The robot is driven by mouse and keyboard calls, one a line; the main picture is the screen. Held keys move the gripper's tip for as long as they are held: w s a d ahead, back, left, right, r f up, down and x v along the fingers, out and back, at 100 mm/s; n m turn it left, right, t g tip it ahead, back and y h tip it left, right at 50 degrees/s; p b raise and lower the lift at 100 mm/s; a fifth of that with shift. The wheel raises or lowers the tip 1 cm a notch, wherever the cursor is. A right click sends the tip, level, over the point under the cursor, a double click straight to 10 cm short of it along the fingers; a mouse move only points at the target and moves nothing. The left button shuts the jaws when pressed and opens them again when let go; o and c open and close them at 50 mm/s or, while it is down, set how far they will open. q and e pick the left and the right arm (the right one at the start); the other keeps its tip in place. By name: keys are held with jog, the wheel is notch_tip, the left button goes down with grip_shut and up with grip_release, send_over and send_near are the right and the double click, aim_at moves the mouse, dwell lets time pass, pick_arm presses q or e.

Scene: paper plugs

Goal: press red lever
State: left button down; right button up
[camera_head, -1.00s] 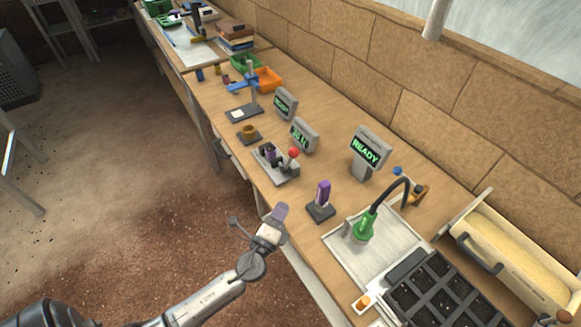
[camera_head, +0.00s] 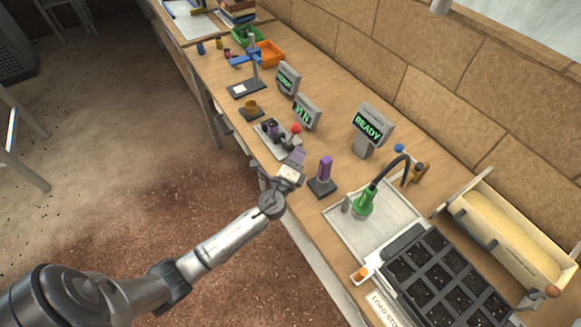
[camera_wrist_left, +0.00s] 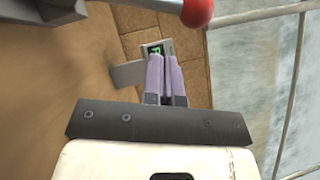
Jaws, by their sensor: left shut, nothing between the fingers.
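The red lever is a grey arm with a red ball knob (camera_head: 296,129) on a small grey press device (camera_head: 272,139) near the table's front edge. In the left wrist view the red knob (camera_wrist_left: 197,12) shows at the top, just beyond and to the right of the fingertips. My left gripper (camera_head: 298,155) is shut and empty, with its pale purple fingers just in front of the lever. In the left wrist view its two fingers (camera_wrist_left: 164,62) lie together. A gap to the knob seems to remain, though the head view overlaps them. My right gripper is not in view.
A purple-handled stand (camera_head: 324,173) is just right of my left gripper. Display boxes (camera_head: 306,112) stand behind the device, and a larger READY display (camera_head: 369,127) is farther right. A metal tray (camera_head: 377,226) with a green-headed tool and a black cell tray (camera_head: 437,273) fill the right.

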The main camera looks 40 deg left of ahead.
aim_at(292, 137)
pick_arm(q)
jog(key=shift+w+a+r, duration=0.25)
jog(key=shift+a, duration=0.3)
jog(key=shift+w+a+r, duration=0.2)
jog(key=shift+w+a, duration=0.1)
jog(key=shift+a, duration=0.25)
jog(key=shift+w+a+r, duration=0.25)
jog(key=shift+a, duration=0.3)
